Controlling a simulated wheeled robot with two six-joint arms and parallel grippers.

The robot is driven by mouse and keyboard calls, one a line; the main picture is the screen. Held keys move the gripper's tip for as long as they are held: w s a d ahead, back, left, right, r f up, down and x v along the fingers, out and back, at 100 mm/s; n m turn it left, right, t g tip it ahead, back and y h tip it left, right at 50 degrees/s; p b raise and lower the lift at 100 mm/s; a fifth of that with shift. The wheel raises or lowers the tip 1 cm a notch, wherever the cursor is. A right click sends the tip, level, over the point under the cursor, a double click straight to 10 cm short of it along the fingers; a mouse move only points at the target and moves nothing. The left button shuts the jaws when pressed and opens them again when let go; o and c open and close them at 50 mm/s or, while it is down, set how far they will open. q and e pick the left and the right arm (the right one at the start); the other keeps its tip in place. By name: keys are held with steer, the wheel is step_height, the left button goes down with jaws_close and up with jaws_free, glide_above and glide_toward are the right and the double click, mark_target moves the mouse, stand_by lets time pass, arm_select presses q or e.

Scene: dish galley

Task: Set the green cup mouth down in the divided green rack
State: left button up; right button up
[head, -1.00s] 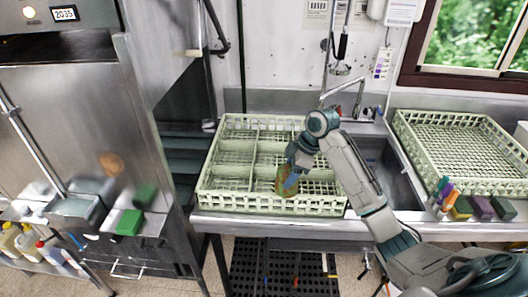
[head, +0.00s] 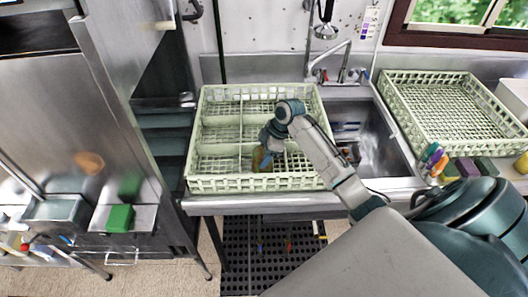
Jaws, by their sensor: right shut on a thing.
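The divided green rack (head: 215,184) stands on the steel counter in the head view, pale green with crossing dividers that make several compartments. My right gripper (head: 266,151) is over the front part of the rack, to the right of the lengthwise divider. It is shut on the green cup (head: 260,159), which looks olive-brown here. The gripper hides part of the cup, and its mouth is not clear to see. The cup is at a front compartment; I cannot tell whether it touches the rack floor. My left gripper is not in view.
A sink (head: 375,150) with a faucet (head: 330,60) lies right of the rack. A second pale green rack (head: 450,155) is farther right, with markers (head: 433,158) and sponges (head: 467,168) in front. A steel machine (head: 60,120) stands at left. The other compartments look empty.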

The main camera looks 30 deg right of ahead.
steer(key=shift+s+f, duration=0.15)
steer(key=shift+f, duration=0.15)
steer(key=o, duration=0.6)
steer(key=shift+f, duration=0.15)
steer(key=o, duration=0.4)
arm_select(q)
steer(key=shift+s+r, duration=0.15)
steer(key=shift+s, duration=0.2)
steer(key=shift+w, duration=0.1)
